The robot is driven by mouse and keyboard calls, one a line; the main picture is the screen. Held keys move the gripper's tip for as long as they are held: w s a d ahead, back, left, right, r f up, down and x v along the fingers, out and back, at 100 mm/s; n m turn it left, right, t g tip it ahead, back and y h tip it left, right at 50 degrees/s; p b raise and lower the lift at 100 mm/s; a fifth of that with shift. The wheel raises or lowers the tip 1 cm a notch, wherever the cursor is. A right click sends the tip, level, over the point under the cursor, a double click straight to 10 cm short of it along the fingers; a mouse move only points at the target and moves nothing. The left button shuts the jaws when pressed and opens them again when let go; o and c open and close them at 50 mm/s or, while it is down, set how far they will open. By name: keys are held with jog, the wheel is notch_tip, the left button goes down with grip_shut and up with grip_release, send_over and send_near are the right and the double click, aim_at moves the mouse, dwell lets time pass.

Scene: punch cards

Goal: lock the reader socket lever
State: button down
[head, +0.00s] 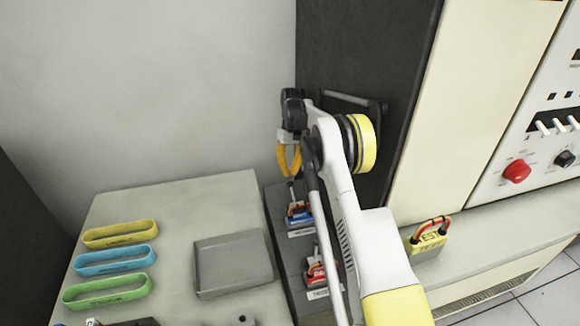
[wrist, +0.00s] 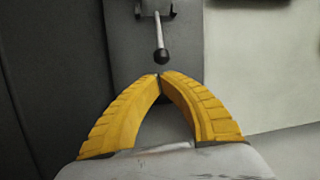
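A lever with a black round knob (wrist: 161,55) and a thin metal rod shows just beyond my fingertips in the wrist view. Its rod runs from a small bracket (wrist: 157,10) at the top edge toward my gripper (wrist: 160,75). My yellow fingers curve together with their tips meeting, and nothing shows between them. The knob appears just ahead of the tips, apart from them or barely so. In the head view my gripper (head: 289,172) hangs above the dark ledge, close to a thin lever at the blue socket (head: 299,214). Its label is too small to read.
A red socket (head: 316,270) sits nearer on the same ledge. To the left, a grey table holds an empty tray (head: 234,265) and yellow (head: 120,235), blue (head: 115,260) and green (head: 108,291) bands. A yellow block with red handles (head: 428,241) stands right of my arm.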

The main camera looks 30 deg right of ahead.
aim_at(288, 191)
jog(key=shift+b+x, duration=0.45)
jog(key=shift+x, duration=1.4)
jog(key=shift+s+r+t, duration=0.1)
jog(key=shift+r+t, duration=0.2)
jog(key=shift+t, duration=0.3)
